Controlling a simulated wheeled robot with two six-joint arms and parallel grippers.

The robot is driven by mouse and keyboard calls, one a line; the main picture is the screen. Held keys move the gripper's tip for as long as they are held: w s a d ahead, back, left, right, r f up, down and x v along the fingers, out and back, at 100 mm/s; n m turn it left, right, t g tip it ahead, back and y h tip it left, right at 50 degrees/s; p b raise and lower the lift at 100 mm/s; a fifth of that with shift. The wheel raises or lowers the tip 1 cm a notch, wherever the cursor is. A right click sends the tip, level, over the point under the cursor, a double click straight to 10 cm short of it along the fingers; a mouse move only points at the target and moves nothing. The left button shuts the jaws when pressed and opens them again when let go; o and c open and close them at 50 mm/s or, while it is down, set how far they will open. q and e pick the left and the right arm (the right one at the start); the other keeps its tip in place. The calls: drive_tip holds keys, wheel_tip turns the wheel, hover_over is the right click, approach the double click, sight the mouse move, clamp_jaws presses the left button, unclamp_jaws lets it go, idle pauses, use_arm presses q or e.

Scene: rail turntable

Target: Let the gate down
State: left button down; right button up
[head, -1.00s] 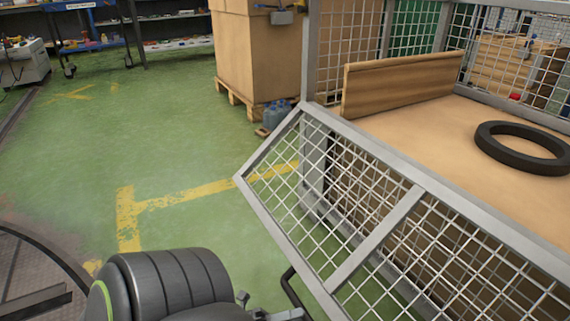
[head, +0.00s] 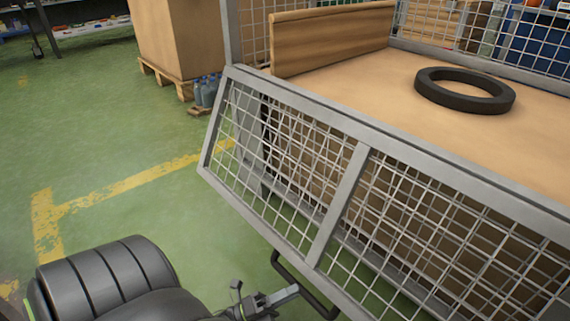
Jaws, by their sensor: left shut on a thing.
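The gate (head: 345,205) is a grey framed wire-mesh panel on the near side of the mesh cage. Its upper edge lies along the cage floor's front edge, and it hangs down and slants outward. A dark bent handle (head: 290,282) sits at its lower edge. My left gripper (head: 290,293) is at the bottom middle, shut on the handle; the contact itself is small and partly hidden. My right gripper is not in view.
A wooden board (head: 335,38) stands upright in the cage, and a black tyre (head: 465,90) lies on its floor (head: 390,90). A tall box (head: 180,40) on a pallet and bottles (head: 206,90) stand behind. Green floor (head: 110,130) at left is clear.

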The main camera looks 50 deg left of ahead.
use_arm(q)
drive_tip(key=shift+s+f, duration=0.1)
drive_tip(key=shift+f, duration=0.15)
drive_tip(key=c, duration=1.3)
unclamp_jaws()
drive_tip(key=shift+r, duration=0.1)
drive_tip(key=shift+s+a+f+p, duration=0.2)
drive_tip(key=shift+s+a+p, duration=0.75)
drive_tip(key=shift+s, duration=1.25)
drive_tip(key=shift+s+a+f+p, duration=0.2)
drive_tip(key=shift+s+a+p, duration=0.3)
drive_tip(key=shift+s+a, duration=1.25)
drive_tip(key=shift+s+a+f+p, duration=0.2)
drive_tip(key=shift+s+a+p, duration=0.5)
drive_tip(key=shift+s, duration=1.95)
drive_tip(key=shift+d, duration=0.15)
